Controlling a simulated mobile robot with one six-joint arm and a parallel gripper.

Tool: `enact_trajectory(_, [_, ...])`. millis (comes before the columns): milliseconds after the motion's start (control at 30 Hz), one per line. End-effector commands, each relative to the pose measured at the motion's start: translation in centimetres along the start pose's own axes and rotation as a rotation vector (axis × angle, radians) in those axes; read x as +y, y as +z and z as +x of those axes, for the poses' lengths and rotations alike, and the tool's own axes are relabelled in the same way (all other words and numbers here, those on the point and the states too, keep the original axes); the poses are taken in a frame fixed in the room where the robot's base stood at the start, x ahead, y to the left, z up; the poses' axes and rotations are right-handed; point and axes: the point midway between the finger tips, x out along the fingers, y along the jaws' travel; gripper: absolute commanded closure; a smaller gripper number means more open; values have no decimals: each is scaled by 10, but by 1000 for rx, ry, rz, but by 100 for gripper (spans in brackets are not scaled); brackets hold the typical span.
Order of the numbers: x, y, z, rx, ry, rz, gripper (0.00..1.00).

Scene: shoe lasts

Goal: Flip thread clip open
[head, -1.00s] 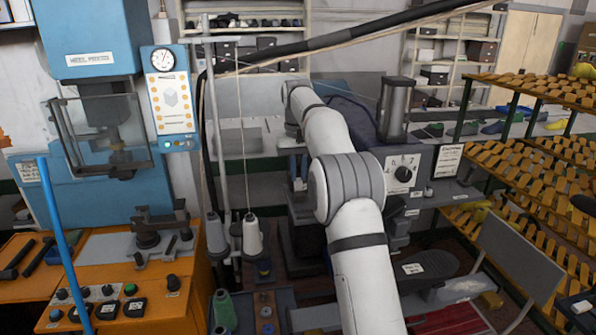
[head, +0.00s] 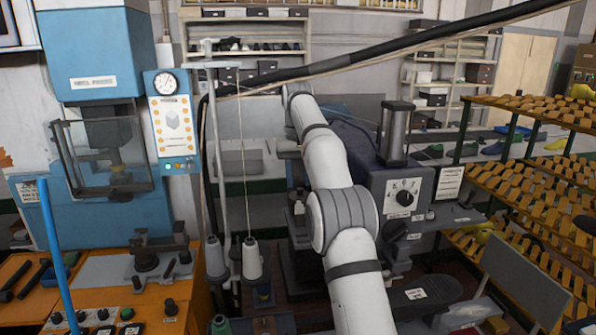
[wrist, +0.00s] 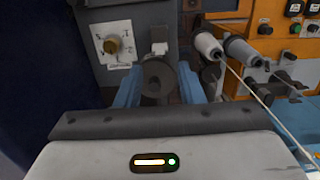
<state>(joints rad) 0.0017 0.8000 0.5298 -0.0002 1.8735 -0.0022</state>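My gripper (wrist: 158,88) shows in the wrist view as two blue fingers spread apart on either side of a dark round cylinder (wrist: 157,78). I cannot tell whether the fingers touch the cylinder. Just above it is a small pale block (wrist: 160,48) on the grey machine face. I cannot make out for certain which part is the thread clip. In the head view my arm covers the middle of the grey machine (head: 385,185), and my fingers cannot be made out there.
Thread spools (head: 252,258) stand left of my arm, with a thread running up a thin stand; spools (wrist: 207,46) also show in the wrist view. A blue press (head: 100,85) fills the left. Racks of shoe lasts (head: 530,160) stand at the right.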

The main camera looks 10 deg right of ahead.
Motion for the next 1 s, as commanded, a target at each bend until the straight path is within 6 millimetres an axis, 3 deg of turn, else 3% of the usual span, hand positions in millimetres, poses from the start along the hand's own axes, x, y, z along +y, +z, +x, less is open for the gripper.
enact_trajectory(300, [0,1,-17,2,0,0,65])
enact_trajectory(833, [0,3,-21,3,0,1,65])
enact_trajectory(1000, [0,14,-28,23,0,0,65])
